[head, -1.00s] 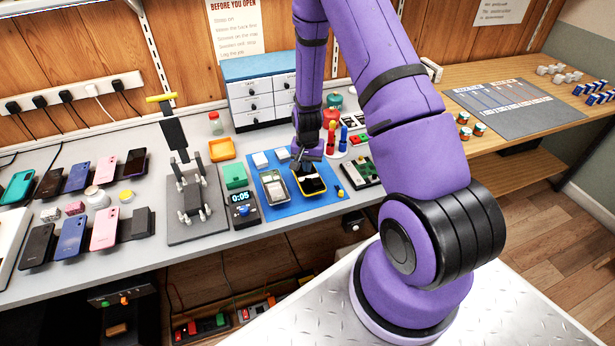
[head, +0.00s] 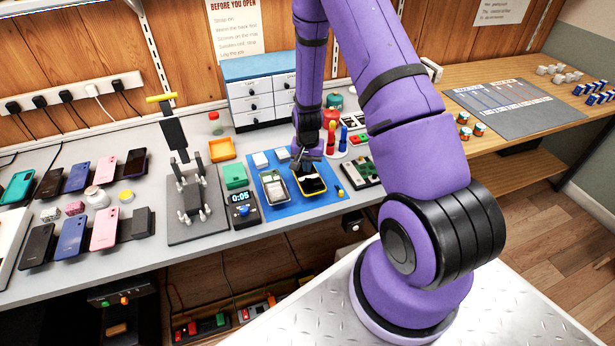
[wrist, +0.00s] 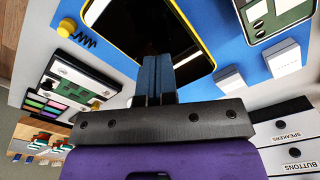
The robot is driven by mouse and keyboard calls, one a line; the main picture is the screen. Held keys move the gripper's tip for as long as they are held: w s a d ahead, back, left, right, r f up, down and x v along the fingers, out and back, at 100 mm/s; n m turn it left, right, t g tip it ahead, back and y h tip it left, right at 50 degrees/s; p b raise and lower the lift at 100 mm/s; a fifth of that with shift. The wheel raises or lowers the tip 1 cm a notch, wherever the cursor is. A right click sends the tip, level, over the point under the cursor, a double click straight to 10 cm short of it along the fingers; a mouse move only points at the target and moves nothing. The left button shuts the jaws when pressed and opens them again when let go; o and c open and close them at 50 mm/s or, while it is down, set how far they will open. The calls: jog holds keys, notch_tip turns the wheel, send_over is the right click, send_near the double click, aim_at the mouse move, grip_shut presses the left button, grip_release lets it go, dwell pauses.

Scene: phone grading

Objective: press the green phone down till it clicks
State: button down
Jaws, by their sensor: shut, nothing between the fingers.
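My gripper (head: 306,160) is shut with nothing between its fingers, low over the blue mat (head: 330,200). Its closed dark fingers also show in the wrist view (wrist: 158,72), at the near edge of a yellow-rimmed phone (wrist: 140,28) with a black face. This phone also shows in the head view (head: 313,187), partly hidden by the gripper. I cannot tell whether the fingers touch it. Beside it on the mat lies an opened phone body with a green board (wrist: 290,12). A green-teal phone (head: 18,186) lies at the far left of the bench, away from my gripper.
Left of the mat stand a timer showing 0:05 (head: 241,209), a green box (head: 235,176) and a clamp stand (head: 192,205). A drawer cabinet (head: 260,92) stands behind. Several phones lie at the left. A board tray (head: 362,172) lies right of the mat.

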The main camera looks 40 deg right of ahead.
aim_at(307, 175)
jog(key=shift+f, duration=1.4)
dwell(0.9)
dwell(0.4)
jog(key=shift+r, duration=3.55)
